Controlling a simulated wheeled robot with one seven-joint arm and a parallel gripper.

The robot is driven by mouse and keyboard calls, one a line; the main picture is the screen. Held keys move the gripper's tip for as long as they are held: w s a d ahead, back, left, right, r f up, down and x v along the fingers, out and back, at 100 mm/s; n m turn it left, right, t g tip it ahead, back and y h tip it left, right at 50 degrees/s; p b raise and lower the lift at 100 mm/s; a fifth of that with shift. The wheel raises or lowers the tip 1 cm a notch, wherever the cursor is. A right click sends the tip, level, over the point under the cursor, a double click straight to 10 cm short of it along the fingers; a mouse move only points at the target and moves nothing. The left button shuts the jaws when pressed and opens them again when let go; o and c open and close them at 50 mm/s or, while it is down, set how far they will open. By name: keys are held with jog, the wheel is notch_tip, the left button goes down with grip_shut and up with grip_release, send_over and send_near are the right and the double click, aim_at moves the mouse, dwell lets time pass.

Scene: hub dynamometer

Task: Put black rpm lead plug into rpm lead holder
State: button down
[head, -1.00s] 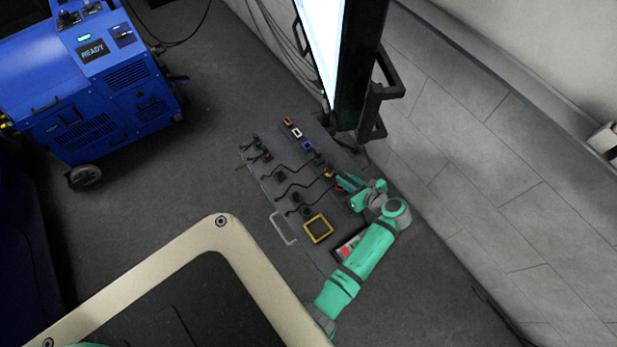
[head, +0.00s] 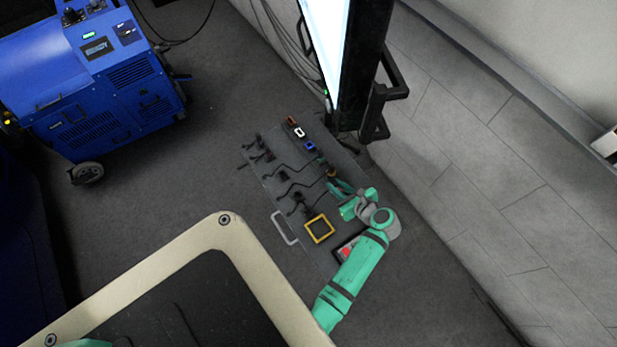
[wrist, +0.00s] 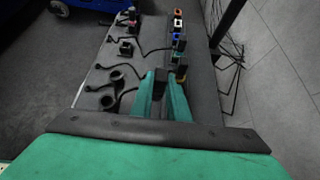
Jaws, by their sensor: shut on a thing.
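My gripper (head: 333,186) is low over the right side of the dark board (head: 262,172), fingers pointing up-left in the head view. In the wrist view my gripper (wrist: 161,80) is shut on a small dark piece between its fingertips, which looks like the black rpm lead plug (wrist: 160,84). The fingers hide most of it. Coloured sockets stand in a row along the board's right edge: orange (head: 291,121), white (head: 300,132) and blue (head: 310,146). Darker blocks stand nearer my gripper. I cannot tell which one is the rpm lead holder.
Black leads with plugs (head: 283,176) lie across the board left of my gripper. A yellow square frame (head: 319,229) is at the board's near end. A tall screen on a black stand (head: 362,80) rises behind. A blue wheeled machine (head: 95,90) stands far left.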

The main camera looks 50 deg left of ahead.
jog(key=s, duration=1)
jog(key=shift+s+a, duration=0.3)
jog(key=shift+a, duration=0.1)
dwell(0.8)
jog(key=shift+f, duration=1.95)
jog(key=shift+f, duration=0.2)
jog(key=shift+f, duration=0.35)
jog(key=shift+f, duration=0.9)
jog(key=c, duration=1.6)
grip_release()
